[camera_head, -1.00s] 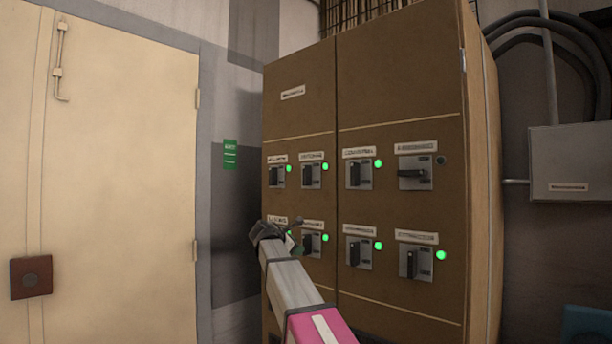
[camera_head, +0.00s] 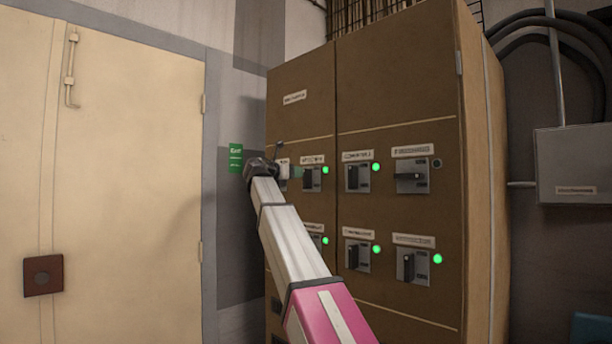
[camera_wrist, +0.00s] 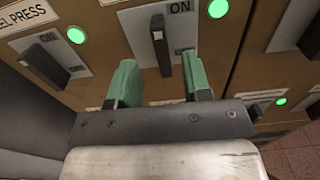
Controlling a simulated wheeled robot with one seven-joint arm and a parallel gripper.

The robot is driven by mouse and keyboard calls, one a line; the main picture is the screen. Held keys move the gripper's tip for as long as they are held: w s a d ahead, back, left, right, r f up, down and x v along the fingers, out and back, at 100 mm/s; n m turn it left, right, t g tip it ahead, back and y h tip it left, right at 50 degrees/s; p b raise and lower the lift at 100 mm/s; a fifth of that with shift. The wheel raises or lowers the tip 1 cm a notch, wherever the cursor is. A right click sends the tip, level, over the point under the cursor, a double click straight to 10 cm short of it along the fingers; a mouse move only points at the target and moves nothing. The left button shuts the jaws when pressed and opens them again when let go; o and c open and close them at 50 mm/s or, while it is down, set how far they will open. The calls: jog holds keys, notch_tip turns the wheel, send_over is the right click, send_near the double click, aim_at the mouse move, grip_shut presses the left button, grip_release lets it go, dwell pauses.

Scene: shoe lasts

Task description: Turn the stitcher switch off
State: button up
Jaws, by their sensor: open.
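In the wrist view a black switch handle (camera_wrist: 158,38) on a grey plate stands upright, pointing to ON, with a lit green lamp (camera_wrist: 217,9) at its upper right. Its name label is out of that view. In the head view it is the second switch (camera_head: 309,178) of the upper row, under a blurred label (camera_head: 312,160). My gripper (camera_wrist: 158,60) is open, its green fingers on either side of the handle's line; contact cannot be made out. In the head view my gripper (camera_head: 296,172) is in front of the upper-left switches and partly hides the first one.
The neighbouring switch (camera_wrist: 47,66), labelled "...EL PRESS", is left of my gripper. Other switches with green lamps line the brown cabinet (camera_head: 400,110). The upper-right switch (camera_head: 411,177) has a sideways handle and dark lamp. A beige door (camera_head: 130,180) is at left.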

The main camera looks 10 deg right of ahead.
aim_at(306, 173)
jog(key=x, duration=0.7)
jog(key=shift+c, duration=0.3)
grip_shut()
